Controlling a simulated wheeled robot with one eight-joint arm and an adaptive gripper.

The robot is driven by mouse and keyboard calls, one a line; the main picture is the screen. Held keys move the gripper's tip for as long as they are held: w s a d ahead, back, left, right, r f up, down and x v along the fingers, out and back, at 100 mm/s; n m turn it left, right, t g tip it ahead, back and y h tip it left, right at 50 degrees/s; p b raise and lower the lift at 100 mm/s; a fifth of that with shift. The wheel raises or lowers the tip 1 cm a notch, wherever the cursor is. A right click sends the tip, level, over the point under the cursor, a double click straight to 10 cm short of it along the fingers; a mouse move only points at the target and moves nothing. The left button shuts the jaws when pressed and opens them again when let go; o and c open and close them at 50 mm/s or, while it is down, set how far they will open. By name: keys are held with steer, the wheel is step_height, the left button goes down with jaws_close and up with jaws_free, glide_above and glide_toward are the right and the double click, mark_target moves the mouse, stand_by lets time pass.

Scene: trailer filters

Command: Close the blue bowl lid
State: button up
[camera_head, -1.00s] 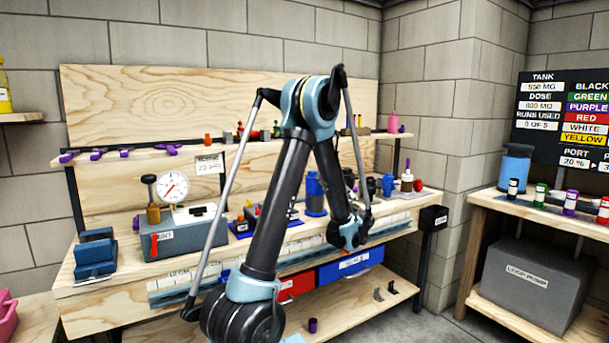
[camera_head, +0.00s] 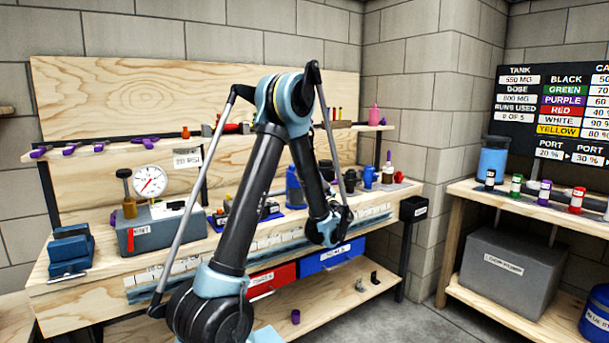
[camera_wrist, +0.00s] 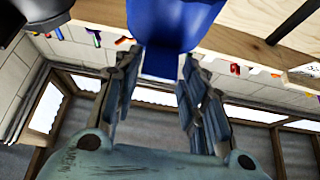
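A blue bowl-like body (camera_wrist: 170,30) fills the top middle of the wrist view. I cannot tell whether it is the bowl of the task, and no lid can be made out on it. The two fingers of my gripper (camera_wrist: 160,62) are spread apart on either side of its lower end. I cannot tell whether they touch it. In the head view a blue cylinder (camera_head: 294,188) stands on the workbench, partly behind my arm. The fingers cannot be made out there.
The wooden workbench (camera_head: 75,289) carries a gauge (camera_head: 150,182), a blue vise-like block (camera_head: 70,250) and small blue and dark pieces at its right. Red (camera_head: 273,279) and blue (camera_head: 333,256) drawers are below. A side table (camera_head: 462,188) holds several small bottles and a blue tank (camera_head: 494,157).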

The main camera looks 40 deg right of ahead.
steer(key=shift+w+d+f, duration=0.15)
steer(key=shift+f, duration=0.1)
steer(key=v, duration=1.2)
stand_by(0.5)
